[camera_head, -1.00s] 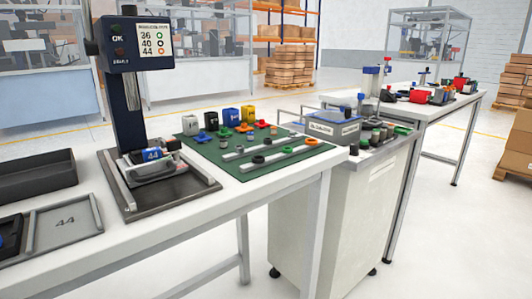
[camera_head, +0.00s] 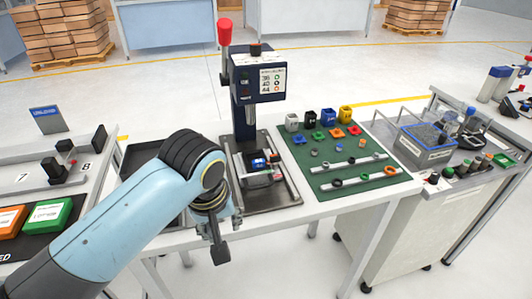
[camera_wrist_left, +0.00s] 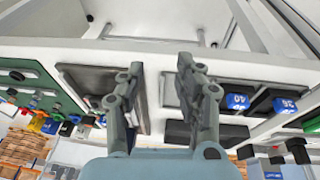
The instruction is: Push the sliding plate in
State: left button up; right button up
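The press (camera_head: 243,100) has a dark column and a red-knobbed lever. At its foot is a dark base tray (camera_head: 282,200) with pale rails. Between the rails, in front of the column, a grey fixture that appears to be the sliding plate (camera_head: 258,181) carries a dark part with a blue label (camera_head: 260,163). My left gripper (camera_head: 219,246) hangs in front of the table edge, left of and nearer than the tray, apart from the plate. In the left wrist view its two fingers (camera_wrist_left: 160,66) are spread with nothing between them. My right gripper is not in view.
A green mat (camera_head: 305,170) with colored parts lies right of the press. A dark bin (camera_head: 145,160) stands left, partly behind my arm. A grey box (camera_head: 424,142) and small parts sit on the cart farther right. Open floor lies in front of the table.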

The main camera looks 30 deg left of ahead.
pick_arm(q)
notch_tip(320, 180, up, 6)
jog(key=w+n+p, duration=0.1)
jog(key=n+p, duration=0.1)
jog(key=n+g, duration=0.1)
jog(key=n, duration=1.5)
send_near(265, 184)
jog(key=f, duration=0.5)
jog(key=w+a+f, duration=0.1)
jog(key=f, duration=0.2)
jog(key=shift+w+b, duration=0.1)
jog(key=shift+b, duration=0.25)
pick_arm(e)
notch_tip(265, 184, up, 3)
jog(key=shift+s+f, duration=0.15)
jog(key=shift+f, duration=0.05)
pick_arm(q)
grip_shut()
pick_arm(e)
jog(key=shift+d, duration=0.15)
